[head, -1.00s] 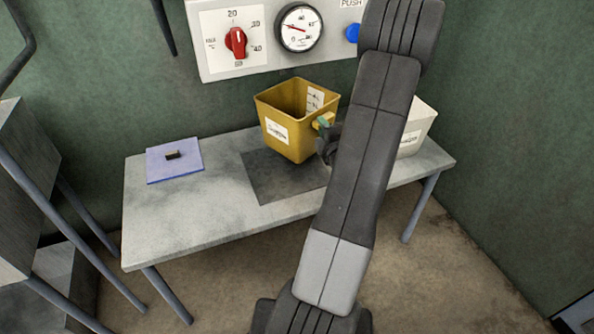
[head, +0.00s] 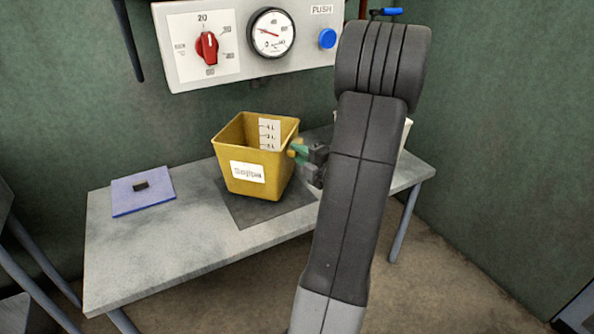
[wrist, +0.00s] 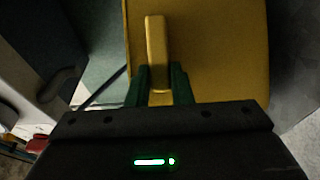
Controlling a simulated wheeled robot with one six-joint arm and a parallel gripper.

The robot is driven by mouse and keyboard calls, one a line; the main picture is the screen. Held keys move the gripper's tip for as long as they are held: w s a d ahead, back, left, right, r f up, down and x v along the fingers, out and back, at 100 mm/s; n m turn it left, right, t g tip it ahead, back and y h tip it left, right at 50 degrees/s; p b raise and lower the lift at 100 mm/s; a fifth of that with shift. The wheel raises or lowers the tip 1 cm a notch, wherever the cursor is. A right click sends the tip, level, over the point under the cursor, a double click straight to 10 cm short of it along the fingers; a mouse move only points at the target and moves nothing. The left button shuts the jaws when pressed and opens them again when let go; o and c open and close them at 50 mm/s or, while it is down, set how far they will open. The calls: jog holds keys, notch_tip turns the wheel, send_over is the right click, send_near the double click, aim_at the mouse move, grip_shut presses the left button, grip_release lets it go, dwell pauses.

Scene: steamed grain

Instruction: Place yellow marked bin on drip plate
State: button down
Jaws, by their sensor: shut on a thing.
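The yellow bin (head: 250,178) with a white front label is over the dark grey square plate (head: 240,218) on the table, which looks like the drip plate. The bin looks about upright; I cannot tell whether its base touches the plate. My gripper (head: 299,151) is at the bin's right side, shut on its yellow handle. In the wrist view the green fingers of my gripper (wrist: 159,82) sit on both sides of the handle (wrist: 157,50), with the bin wall (wrist: 215,55) behind. The plate's back part is hidden by the bin.
A blue mat (head: 155,200) with a small dark block (head: 140,186) lies on the table's left part. A white bin (head: 406,130) is mostly hidden behind my arm. A control panel (head: 178,72) with a red knob, gauge and blue button is on the wall. The table front (head: 140,265) is bare.

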jog(key=shift+f+b, duration=0.6)
jog(key=shift+f, duration=1)
jog(key=shift+f, duration=0.15)
jog(key=c, duration=1.3)
grip_release()
jog(key=p+v, duration=0.2)
jog(key=v, duration=1)
jog(key=shift+p, duration=0.4)
